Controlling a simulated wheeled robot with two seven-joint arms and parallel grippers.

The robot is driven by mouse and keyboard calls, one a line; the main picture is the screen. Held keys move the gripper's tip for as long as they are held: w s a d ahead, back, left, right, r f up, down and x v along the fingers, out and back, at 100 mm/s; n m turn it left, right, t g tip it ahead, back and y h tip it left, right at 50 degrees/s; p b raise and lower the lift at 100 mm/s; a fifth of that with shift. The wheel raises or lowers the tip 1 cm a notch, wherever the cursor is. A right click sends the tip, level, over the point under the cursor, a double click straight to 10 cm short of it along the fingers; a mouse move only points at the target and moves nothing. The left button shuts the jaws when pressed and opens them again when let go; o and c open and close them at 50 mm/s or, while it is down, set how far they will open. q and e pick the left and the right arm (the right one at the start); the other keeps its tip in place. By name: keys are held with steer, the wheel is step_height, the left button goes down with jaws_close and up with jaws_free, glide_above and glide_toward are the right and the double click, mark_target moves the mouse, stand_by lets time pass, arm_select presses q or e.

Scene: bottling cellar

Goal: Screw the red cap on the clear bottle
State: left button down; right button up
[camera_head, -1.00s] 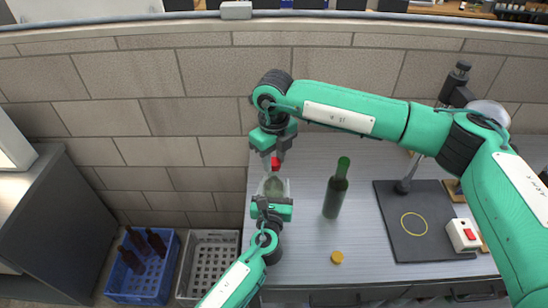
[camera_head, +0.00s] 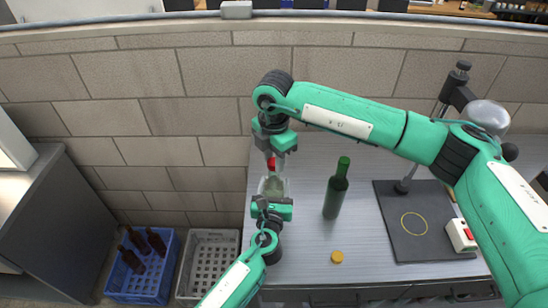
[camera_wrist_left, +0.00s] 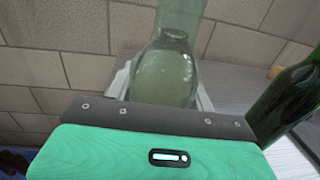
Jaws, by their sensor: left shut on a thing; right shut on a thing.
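The clear bottle (camera_head: 273,185) is held upright at the left edge of the table; its greenish glass body fills the middle of the left wrist view (camera_wrist_left: 165,72). My left gripper (camera_head: 272,196) is shut on it from the front. The red cap (camera_head: 271,163) is between the fingers of my right gripper (camera_head: 275,155), which is shut on it and points down from above. The cap is over the bottle's top. The fingers partly hide it, and I cannot tell whether it touches the neck. The left wrist view does not show the cap.
A green bottle (camera_head: 336,194) stands right of the clear bottle. A yellow cap (camera_head: 337,257) lies near the table's front. A dark mat (camera_head: 414,245) with a yellow ring and a stand is at right. A blue crate (camera_head: 137,296) with brown bottles and a grey crate (camera_head: 207,275) are at left.

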steer(key=m, duration=0.6)
steer(key=shift+m, duration=0.3)
steer(key=m, duration=0.3)
steer(key=shift+a+f, duration=0.1)
steer(key=shift+a, duration=0.1)
steer(key=o, duration=1.1)
steer(key=shift+r, duration=2.4)
steer(key=shift+c, duration=0.4)
